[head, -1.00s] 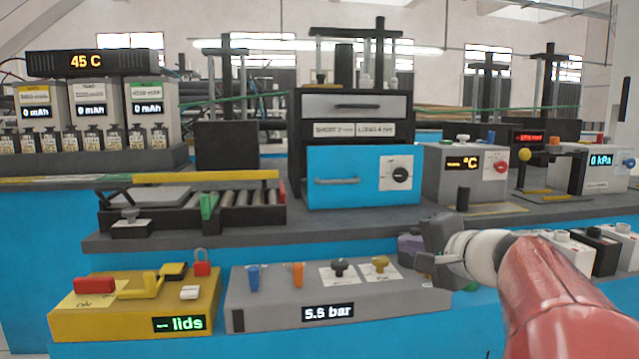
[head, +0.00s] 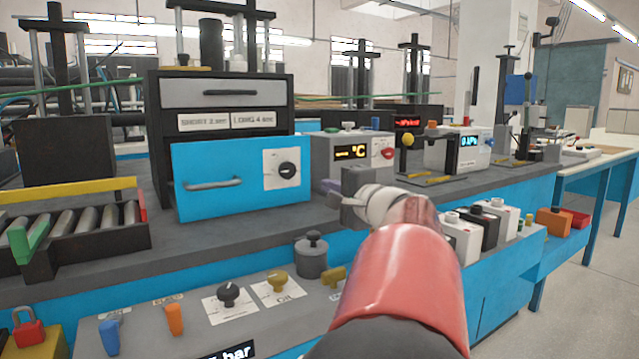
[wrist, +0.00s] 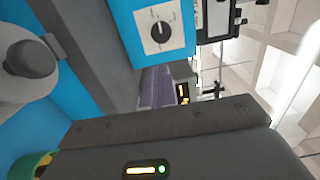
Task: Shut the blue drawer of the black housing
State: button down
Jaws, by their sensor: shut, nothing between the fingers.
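The black housing (head: 222,74) stands on the grey bench top in the head view. Its blue drawer (head: 240,150) stands out from the housing's front, with a grey bar handle (head: 213,184) and a black dial (head: 287,169) on a white plate. The drawer front with its dial also shows in the wrist view, rotated, at the top (wrist: 178,45). My gripper (head: 347,195) is shut and empty, to the right of the drawer front and apart from it. Its fingertips are small and partly hidden by my wrist in the head view.
A grey °C box (head: 335,178) stands right of the drawer. A roller track (head: 75,225) lies to the left. A grey panel with knobs (head: 190,325) and a dark weight (head: 312,257) are in front. Bench top before the drawer is clear.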

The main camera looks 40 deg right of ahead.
jog(key=p+x, duration=0.2)
jog(key=x, duration=1)
jog(key=shift+p, duration=0.3)
